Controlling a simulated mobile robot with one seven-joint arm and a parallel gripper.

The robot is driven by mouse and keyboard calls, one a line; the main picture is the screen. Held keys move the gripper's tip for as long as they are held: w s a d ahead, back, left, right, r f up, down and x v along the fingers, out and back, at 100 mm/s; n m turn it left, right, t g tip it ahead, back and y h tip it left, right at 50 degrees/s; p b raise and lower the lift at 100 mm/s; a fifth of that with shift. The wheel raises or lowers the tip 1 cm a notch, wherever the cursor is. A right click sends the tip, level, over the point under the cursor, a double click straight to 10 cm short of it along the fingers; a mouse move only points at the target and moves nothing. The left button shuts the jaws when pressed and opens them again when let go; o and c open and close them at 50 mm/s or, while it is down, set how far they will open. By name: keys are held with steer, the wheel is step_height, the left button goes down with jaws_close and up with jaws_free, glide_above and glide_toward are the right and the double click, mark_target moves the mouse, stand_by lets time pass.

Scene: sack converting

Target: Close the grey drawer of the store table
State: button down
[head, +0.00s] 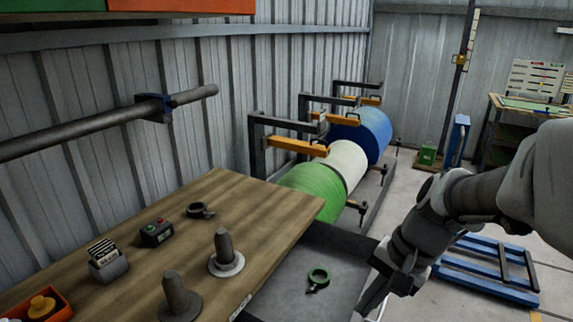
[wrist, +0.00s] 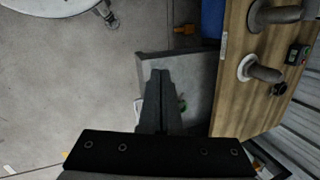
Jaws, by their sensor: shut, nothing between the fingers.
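The store table (head: 130,215) has a wooden top. Its grey drawer (head: 285,280) stands pulled out from under the table's right edge. My gripper (head: 368,304) is shut and empty, pointing down by the drawer's outer right side. I cannot tell whether the fingertips touch the drawer.
Two grey pegs on round bases (head: 226,253), a small button box (head: 156,232) and an orange bin (head: 40,306) stand on the table. Green, white and blue rolls (head: 347,160) lie behind it. A blue pallet (head: 490,270) lies on the floor at right. Open floor shows in the wrist view.

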steer(key=w+d+f+m+t+y+b, duration=0.2)
steer(key=w+d+f+m+b, duration=0.1)
steer(key=d+f+m, duration=0.7)
steer(key=w+d+f+m+t+y+b, duration=0.25)
steer(key=d+f+m, duration=0.35)
steer(key=d+f, duration=0.5)
steer(key=a+r+b+x, duration=0.1)
steer(key=b+x, duration=0.3)
steer(key=x, duration=1.1)
steer(key=shift+a, duration=0.6)
steer(key=shift+w+g+h, duration=0.1)
steer(key=shift+g+h, duration=0.15)
steer(key=w+a, duration=0.5)
steer(key=a, duration=0.3)
steer(key=w+a, duration=0.6)
steer(key=a, duration=0.3)
steer(key=w+a, duration=0.6)
steer(key=a, duration=0.2)
steer(key=shift+a, duration=0.3)
steer(key=shift+a+r, duration=0.1)
steer(key=shift+a, duration=0.1)
